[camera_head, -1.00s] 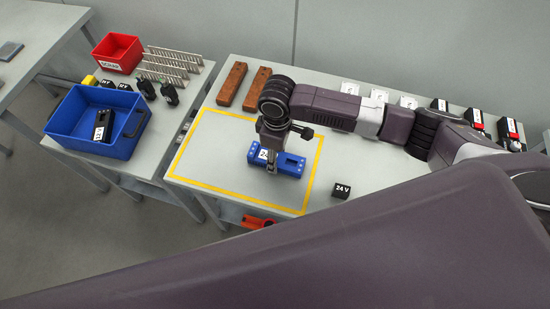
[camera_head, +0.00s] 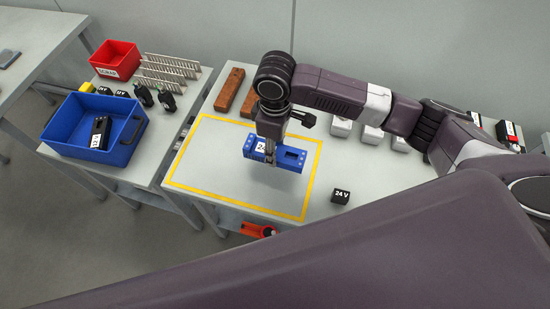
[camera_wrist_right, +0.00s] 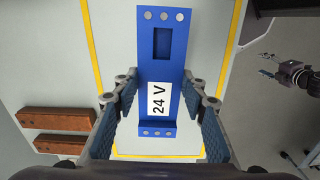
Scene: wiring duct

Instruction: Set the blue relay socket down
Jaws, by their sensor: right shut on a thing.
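The blue relay socket (camera_head: 291,158) carries a white "24 V" label. My right gripper (camera_head: 270,155) is shut on it and holds it above the grey table, inside the yellow outline (camera_head: 240,207). A soft shadow lies on the table below it. In the right wrist view the socket (camera_wrist_right: 162,60) sits lengthwise between the two fingers, its label facing the camera. My left gripper (camera_wrist_right: 267,65) shows small at the right of the right wrist view, its fingers apart and empty. It is outside the head view.
A small black "24 V" block (camera_head: 341,196) stands right of the outline. Two brown bars (camera_head: 229,90) lie behind it. White blocks (camera_head: 371,134) stand at the back right. A blue bin (camera_head: 75,119) and a red bin (camera_head: 116,58) are on the left table. The outlined area looks otherwise clear.

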